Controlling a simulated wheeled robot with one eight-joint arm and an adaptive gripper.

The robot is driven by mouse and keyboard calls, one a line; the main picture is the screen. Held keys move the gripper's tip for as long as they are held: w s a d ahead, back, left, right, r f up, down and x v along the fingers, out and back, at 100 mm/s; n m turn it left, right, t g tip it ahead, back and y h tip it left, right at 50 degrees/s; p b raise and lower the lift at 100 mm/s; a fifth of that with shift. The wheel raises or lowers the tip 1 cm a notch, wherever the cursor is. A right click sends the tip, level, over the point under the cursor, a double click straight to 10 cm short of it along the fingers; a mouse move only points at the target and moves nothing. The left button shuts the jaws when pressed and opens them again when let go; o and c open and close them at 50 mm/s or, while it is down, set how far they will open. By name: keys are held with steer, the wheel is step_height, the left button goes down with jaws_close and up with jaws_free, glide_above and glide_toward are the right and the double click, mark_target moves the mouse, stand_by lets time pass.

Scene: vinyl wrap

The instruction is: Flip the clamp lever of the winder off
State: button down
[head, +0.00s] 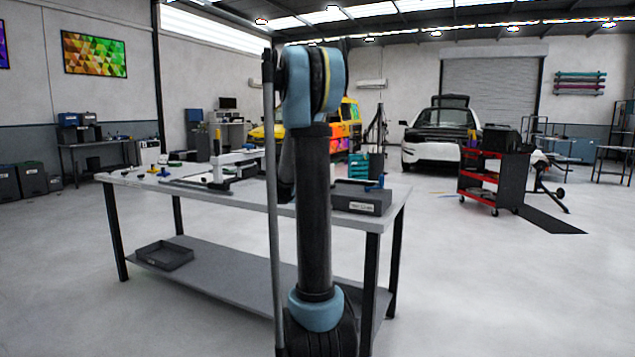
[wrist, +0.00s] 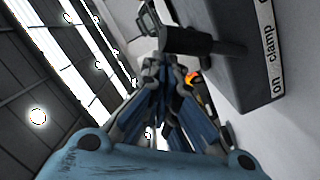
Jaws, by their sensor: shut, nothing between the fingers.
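A dark grey box of the winder (wrist: 222,50) fills the upper right of the wrist view. Its white label (wrist: 272,50) reads "on", "clamp" and the start of another word. A dark bar with a rounded end, seemingly the clamp lever (wrist: 205,42), sticks out from the box towards the left. My gripper (wrist: 165,66) is shut and empty, with its tips close to the lever; I cannot tell if they touch. In the head view, a labelled grey box (head: 358,197) sits at the table's right end, and my arm hides most of the gripper.
The grey worktable (head: 240,198) stands before me, with a white-and-dark tool (head: 222,170) and small items on its left part. A tray (head: 165,255) lies on the lower shelf. A red-and-black cart (head: 490,175) stands to the right. Floor around the table is clear.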

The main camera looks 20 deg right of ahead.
steer(key=s+a+r, duration=0.3)
steer(key=a, duration=0.5)
steer(key=shift+s+a, duration=0.15)
steer(key=shift+s, duration=0.05)
